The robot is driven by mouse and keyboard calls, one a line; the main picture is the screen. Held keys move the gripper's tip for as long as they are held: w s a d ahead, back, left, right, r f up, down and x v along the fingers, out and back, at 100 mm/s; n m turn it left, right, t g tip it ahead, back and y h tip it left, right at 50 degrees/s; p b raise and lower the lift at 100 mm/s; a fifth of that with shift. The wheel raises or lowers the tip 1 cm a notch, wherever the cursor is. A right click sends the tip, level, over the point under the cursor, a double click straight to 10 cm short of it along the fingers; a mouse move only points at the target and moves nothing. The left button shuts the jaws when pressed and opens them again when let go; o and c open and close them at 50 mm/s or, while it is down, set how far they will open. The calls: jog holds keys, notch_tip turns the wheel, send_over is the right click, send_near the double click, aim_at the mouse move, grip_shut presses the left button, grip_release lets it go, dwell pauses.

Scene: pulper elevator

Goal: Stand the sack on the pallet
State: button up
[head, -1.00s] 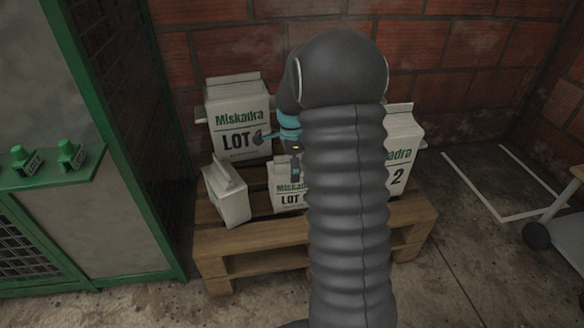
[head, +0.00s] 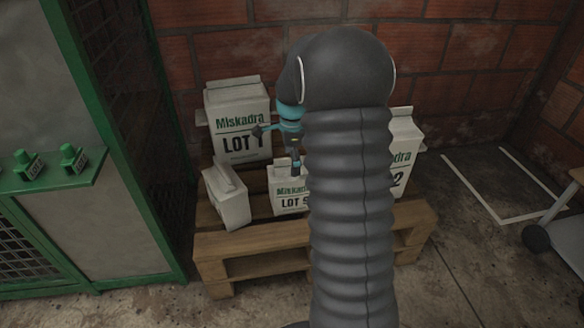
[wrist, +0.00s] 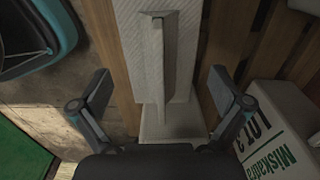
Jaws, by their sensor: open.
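Several white paper sacks are on the wooden pallet (head: 255,243). The Lot 1 sack (head: 238,112) stands at the back left. A smaller sack (head: 226,194) at the front left looks turned and tilted, with no label showing. A small labelled sack (head: 288,200) stands in the middle, partly behind my arm. The Lot 2 sack (head: 405,150) is at the right, half hidden. My gripper (head: 277,147) is open above the middle sack. In the wrist view, my open fingers (wrist: 158,98) are on either side of a sack with a folded top ridge (wrist: 150,50); I cannot tell whether they touch it.
A brick wall (head: 440,60) is close behind the pallet. A green-framed cage (head: 150,190) with a green button shelf (head: 50,172) stands at the left. A white-marked floor area (head: 500,185) is at the right, beside a dark wheel (head: 536,236).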

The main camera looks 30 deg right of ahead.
notch_tip(320, 180, up, 8)
jog(key=shift+f+p, duration=0.25)
jog(key=shift+p, duration=0.25)
jog(key=shift+s+a+r, duration=0.1)
jog(key=shift+r, duration=0.45)
jog(key=s+a+r+n+t, duration=0.3)
jog(key=s+a+r+n, duration=0.65)
jog(key=s, duration=0.35)
jog(key=s+a+f+n+t, duration=0.1)
jog(key=s+a+n, duration=0.2)
jog(key=s+n, duration=0.3)
jog(key=s+a+f+n+t, duration=0.1)
jog(key=s+a+n, duration=0.2)
jog(key=s, duration=0.6)
jog(key=shift+a+f+n+t, duration=0.3)
jog(key=shift+a+f+n, duration=0.1)
jog(key=shift+n, duration=0.95)
jog(key=shift+s, duration=0.1)
